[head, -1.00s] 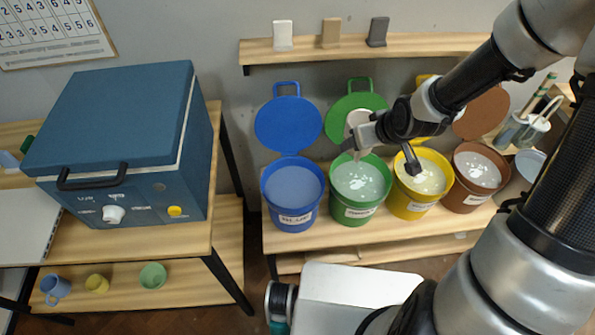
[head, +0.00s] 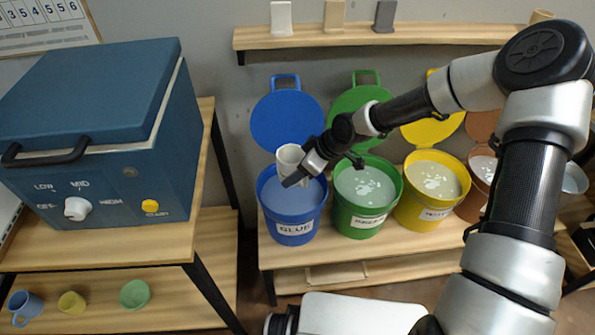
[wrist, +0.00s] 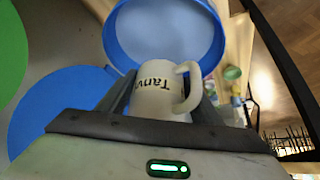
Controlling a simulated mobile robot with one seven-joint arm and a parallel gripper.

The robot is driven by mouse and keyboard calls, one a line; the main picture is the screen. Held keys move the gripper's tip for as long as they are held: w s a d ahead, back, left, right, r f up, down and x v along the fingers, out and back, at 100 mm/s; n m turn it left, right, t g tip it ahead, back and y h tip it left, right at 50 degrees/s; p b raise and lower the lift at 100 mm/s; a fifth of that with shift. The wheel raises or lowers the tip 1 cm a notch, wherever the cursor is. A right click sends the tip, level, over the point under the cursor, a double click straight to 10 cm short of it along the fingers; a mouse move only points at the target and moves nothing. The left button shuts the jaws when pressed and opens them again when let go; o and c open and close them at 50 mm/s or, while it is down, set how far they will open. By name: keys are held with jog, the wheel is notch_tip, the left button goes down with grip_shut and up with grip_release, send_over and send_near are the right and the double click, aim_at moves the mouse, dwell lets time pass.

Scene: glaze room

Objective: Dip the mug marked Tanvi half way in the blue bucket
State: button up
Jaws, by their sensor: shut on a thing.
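The mug marked Tanvi (wrist: 158,95) is off-white with a handle, and its name reads sideways in the wrist view. My gripper (wrist: 165,100) is shut on it. In the head view the mug (head: 290,158) is over the back part of the blue bucket (head: 292,226), with my gripper (head: 296,174) at its right. The blue bucket is open and holds blue liquid; its rim also shows just beyond the mug in the wrist view (wrist: 217,55). I cannot tell whether the mug touches the liquid. The bucket's lid (head: 288,122) stands raised behind it.
Open green (head: 360,218), yellow (head: 425,214) and brown (head: 472,205) buckets stand right of the blue one on a wooden bench. A shelf (head: 380,37) runs above. A blue kiln (head: 95,140) stands left, with several small vessels on the shelf below it.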

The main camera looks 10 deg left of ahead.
notch_tip(320, 180, down, 7)
jog(key=b, duration=0.4)
jog(key=shift+b, duration=0.3)
jog(key=shift+f, duration=0.1)
jog(key=shift+f+b, duration=1.65)
jog(key=shift+f, duration=0.7)
jog(key=shift+f, duration=0.3)
notch_tip(320, 180, up, 7)
jog(key=p, duration=0.5)
jog(key=shift+r, duration=0.15)
jog(key=shift+r+p, duration=0.1)
jog(key=shift+p, duration=0.2)
dwell(2.0)
jog(key=shift+r+p, duration=2.1)
jog(key=shift+r, duration=0.65)
